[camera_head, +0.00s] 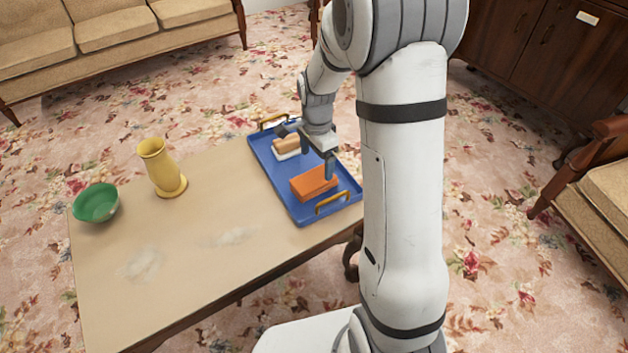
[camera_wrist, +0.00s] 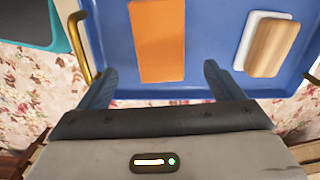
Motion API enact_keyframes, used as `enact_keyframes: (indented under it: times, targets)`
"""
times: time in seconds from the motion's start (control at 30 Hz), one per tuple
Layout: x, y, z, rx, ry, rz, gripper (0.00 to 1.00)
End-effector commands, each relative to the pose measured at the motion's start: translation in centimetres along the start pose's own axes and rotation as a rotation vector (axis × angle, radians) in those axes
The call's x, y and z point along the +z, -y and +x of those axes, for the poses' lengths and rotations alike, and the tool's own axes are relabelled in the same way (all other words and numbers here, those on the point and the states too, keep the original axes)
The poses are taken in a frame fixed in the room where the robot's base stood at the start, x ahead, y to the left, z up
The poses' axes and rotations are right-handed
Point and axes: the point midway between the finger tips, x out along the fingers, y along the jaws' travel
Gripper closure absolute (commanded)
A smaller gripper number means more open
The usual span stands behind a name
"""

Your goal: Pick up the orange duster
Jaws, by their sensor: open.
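The orange duster (camera_head: 312,185) is a block lying on the blue tray (camera_head: 272,170), near the tray's front handle. It also shows in the wrist view (camera_wrist: 158,40), at top centre. My gripper (camera_head: 317,165) is over the tray, pointing down at the duster. In the wrist view, its two fingers (camera_wrist: 158,78) are spread wide with nothing between them, and the orange duster lies just beyond the gap, roughly in line with it. I cannot tell the exact height of the fingertips above the duster.
A wooden block with a white part (camera_head: 287,147) lies at the tray's far end. The tray has gold handles (camera_head: 332,203). A yellow vase (camera_head: 162,168) and green bowl (camera_head: 96,203) stand left on the table (camera_head: 190,285), which bears whitish smudges. The table's middle is otherwise clear.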

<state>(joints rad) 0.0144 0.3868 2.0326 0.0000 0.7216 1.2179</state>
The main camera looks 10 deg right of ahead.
Motion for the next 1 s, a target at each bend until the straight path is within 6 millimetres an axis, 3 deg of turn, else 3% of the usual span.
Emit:
enact_keyframes:
  times: [0.6,0.87,1.0]
  targets:
    - [0.7,-0.1,7.6,0.003,0.001,0.009,0.13]
    - [0.7,-0.1,7.7,0.0,0.0,0.009,0.13]
    - [0.7,-0.1,7.6,0.0,0.0,0.01,0.24]
